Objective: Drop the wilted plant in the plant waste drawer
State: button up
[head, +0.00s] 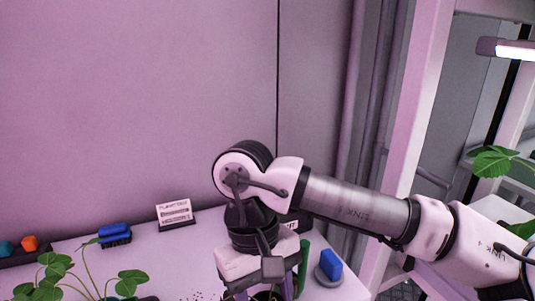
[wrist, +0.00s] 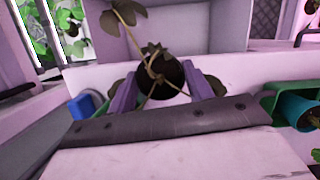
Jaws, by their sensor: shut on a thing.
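My gripper (wrist: 165,90) has its two purple fingers shut on the wilted plant (wrist: 158,68), around its dark pot. The plant has drooping brownish leaves and pale, bent stems that hang over the pot. In the head view my gripper (head: 262,295) points down at the bottom edge, over the pale bench, and its fingertips are cut off. The plant is mostly hidden there. I cannot pick out the plant waste drawer for certain in either view. A pale grey box-like recess (wrist: 195,42) lies beyond the plant in the wrist view.
On the bench stand a small sign (head: 175,212), a blue brush (head: 115,233), a green upright item (head: 302,268) and a blue block (head: 331,262). A leafy green plant (head: 130,280) is at lower left. A teal pot (wrist: 302,110) is at right. A rack post (head: 415,110) rises at right.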

jog(key=shift+f, duration=0.2)
jog(key=o, duration=1.1)
jog(key=p+v, duration=0.1)
jog(key=v, duration=1.2)
jog(key=shift+r, duration=0.4)
